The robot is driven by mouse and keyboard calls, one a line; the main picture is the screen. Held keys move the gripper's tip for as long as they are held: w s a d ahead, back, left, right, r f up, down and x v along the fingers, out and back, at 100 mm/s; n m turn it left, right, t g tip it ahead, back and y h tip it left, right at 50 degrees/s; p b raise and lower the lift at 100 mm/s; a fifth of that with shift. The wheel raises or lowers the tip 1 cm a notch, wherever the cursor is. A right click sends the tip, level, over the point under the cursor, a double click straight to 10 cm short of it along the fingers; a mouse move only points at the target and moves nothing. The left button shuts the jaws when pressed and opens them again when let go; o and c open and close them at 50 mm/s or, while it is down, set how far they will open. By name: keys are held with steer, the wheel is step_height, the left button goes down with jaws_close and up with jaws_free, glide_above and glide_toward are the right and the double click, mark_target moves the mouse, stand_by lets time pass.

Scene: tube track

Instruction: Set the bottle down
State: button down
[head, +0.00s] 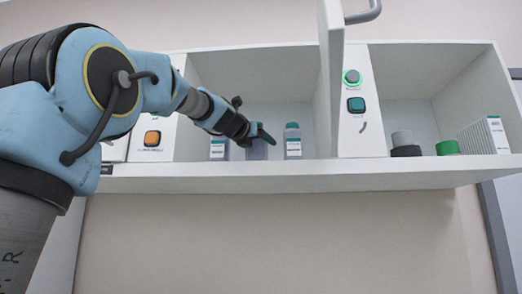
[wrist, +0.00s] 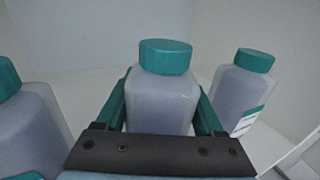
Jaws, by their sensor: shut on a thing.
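My gripper (head: 262,135) reaches into the open middle compartment of the wall cabinet. It is shut on a grey bottle (head: 257,152) with a teal cap. In the wrist view this bottle (wrist: 163,100) stands upright between the two teal fingers, one on each side of its body. In the head view it is at about the height of its neighbours. Its base is hidden, so I cannot tell whether it touches the shelf.
Similar teal-capped bottles stand close by, one on the left (head: 219,149) and one on the right (head: 293,142). A raised door (head: 330,80) and a panel with buttons (head: 361,125) bound the compartment on the right. The right compartment holds a green-topped item (head: 447,147) and a white box (head: 484,136).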

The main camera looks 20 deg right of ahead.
steer(key=shift+f, duration=0.25)
steer(key=shift+f, duration=0.15)
jaws_free()
steer(key=shift+r, duration=0.25)
steer(key=b+v, duration=0.4)
steer(key=v, duration=0.6)
steer(key=shift+s+a+f, duration=0.1)
steer(key=shift+a+f, duration=0.05)
steer(key=shift+a, duration=0.1)
steer(key=shift+v, duration=0.8)
